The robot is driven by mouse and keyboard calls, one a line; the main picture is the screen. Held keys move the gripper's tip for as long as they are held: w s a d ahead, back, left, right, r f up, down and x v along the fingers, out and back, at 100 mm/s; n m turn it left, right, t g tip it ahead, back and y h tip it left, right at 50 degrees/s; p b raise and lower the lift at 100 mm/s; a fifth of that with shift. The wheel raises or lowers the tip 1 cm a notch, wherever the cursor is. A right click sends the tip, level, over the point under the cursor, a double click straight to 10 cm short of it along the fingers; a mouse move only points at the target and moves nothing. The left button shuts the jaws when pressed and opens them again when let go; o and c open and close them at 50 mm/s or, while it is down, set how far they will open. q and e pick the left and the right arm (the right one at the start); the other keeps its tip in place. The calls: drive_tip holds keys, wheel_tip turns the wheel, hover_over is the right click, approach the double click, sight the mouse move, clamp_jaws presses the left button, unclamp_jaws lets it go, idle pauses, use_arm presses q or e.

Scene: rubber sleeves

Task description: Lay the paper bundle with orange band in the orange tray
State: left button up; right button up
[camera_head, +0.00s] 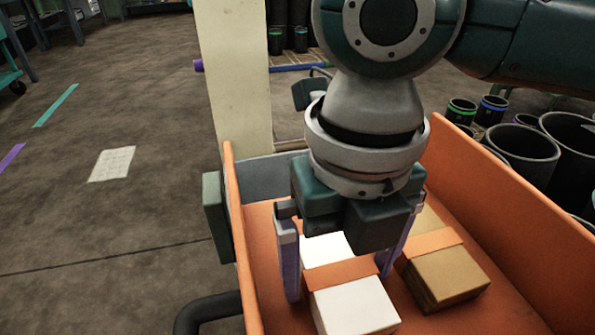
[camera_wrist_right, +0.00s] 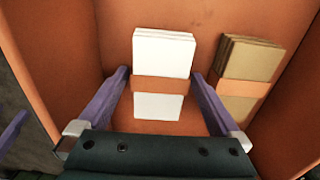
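The white paper bundle with the orange band (camera_head: 354,308) lies flat on the floor of the orange tray (camera_head: 520,247). It also shows in the right wrist view (camera_wrist_right: 162,53), band across its middle. My right gripper (camera_head: 340,285) points down over it. Its two purple fingers stand apart on either side of the bundle, with a narrow gap seen at each side, so it looks open. The gripper body hides part of the bundle in the head view. My left gripper is not in view.
A brown bundle with an orange band (camera_head: 447,273) lies in the tray just right of the white one, close to my right finger. The tray's walls rise on both sides. A cream post (camera_head: 234,80) stands behind the tray. Dark cylinders (camera_head: 522,150) stand beyond at the right.

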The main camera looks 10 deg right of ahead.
sight(340, 269)
wheel_tip(340, 269, up, 12)
drive_tip(key=p, duration=0.5)
drive_tip(key=shift+r, duration=0.15)
